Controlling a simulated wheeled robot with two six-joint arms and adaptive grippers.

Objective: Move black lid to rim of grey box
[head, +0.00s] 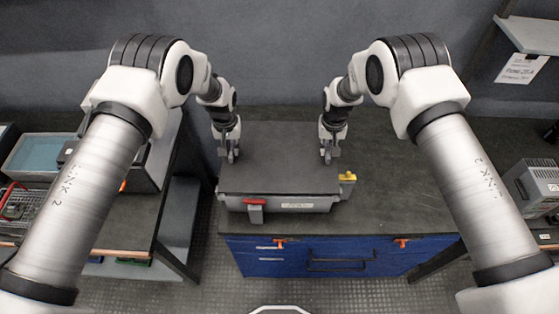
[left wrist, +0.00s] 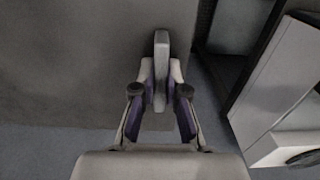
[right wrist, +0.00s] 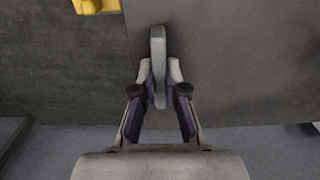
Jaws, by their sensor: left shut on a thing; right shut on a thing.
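The black lid (head: 280,160) lies flat over the grey box (head: 300,204) on the bench; whether it is seated on the rim or slightly above it I cannot tell. My left gripper (head: 229,155) is shut on a grey handle (left wrist: 161,60) at the lid's left side. My right gripper (head: 330,153) is shut on the matching grey handle (right wrist: 157,60) at the lid's right side. The lid hides the inside of the box. A red latch (head: 254,201) is on the box's front and a yellow latch (head: 347,178) at its right side.
The dark benchtop (head: 410,190) is clear right of the box. Blue drawers (head: 300,257) are below it. A side table at left holds a teal-topped bin (head: 36,153) and a wire basket (head: 22,207). A grey ribbed unit (head: 535,183) stands at far right.

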